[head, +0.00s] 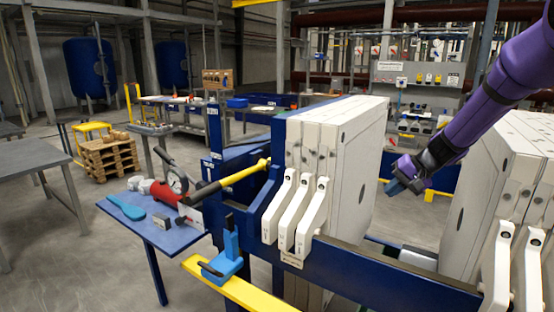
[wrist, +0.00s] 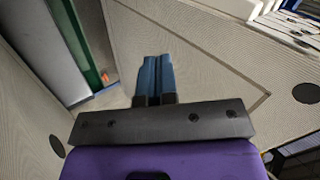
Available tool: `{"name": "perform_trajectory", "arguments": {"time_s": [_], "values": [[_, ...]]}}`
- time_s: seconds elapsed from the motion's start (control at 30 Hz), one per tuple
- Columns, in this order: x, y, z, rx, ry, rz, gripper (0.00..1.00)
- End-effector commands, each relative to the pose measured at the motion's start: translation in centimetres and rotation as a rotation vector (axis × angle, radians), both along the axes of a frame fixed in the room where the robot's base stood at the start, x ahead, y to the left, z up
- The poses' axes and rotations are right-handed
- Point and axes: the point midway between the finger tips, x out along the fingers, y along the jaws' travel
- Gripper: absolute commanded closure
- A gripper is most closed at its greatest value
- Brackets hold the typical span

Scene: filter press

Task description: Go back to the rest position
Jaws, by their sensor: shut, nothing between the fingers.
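My gripper (head: 393,188) hangs at the end of my purple arm, in the gap between the two packs of white filter plates. In the wrist view its two blue fingertips (wrist: 153,78) lie side by side, shut with nothing between them. The left plate pack (head: 355,165) stands upright to the left of my gripper, apart from it in the head view. The right plate pack (head: 500,180) stands to its right, partly behind my arm. A ribbed pale plate face (wrist: 215,60) fills much of the wrist view beyond the fingers.
The blue press rail (head: 390,283) runs along the front below the plates. A blue side table (head: 150,232) at the left holds a red cylinder with a gauge and a teal scraper (head: 126,207). A yellow bar (head: 245,292) juts out in front. Grey floor lies open at the left.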

Motion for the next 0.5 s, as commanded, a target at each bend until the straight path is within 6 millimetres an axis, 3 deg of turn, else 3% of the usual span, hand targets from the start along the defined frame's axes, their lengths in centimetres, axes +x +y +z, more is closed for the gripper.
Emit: {"name": "perform_trajectory", "arguments": {"time_s": [0.03,0.2,0.5], "values": [[-1.4,0.6,1.7,-0.023,-0.009,0.019,1.0],[-5.9,2.0,5.8,-0.101,-0.021,0.071,1.0],[-14.7,3.7,11.3,-0.252,-0.054,0.14,1.0]]}}
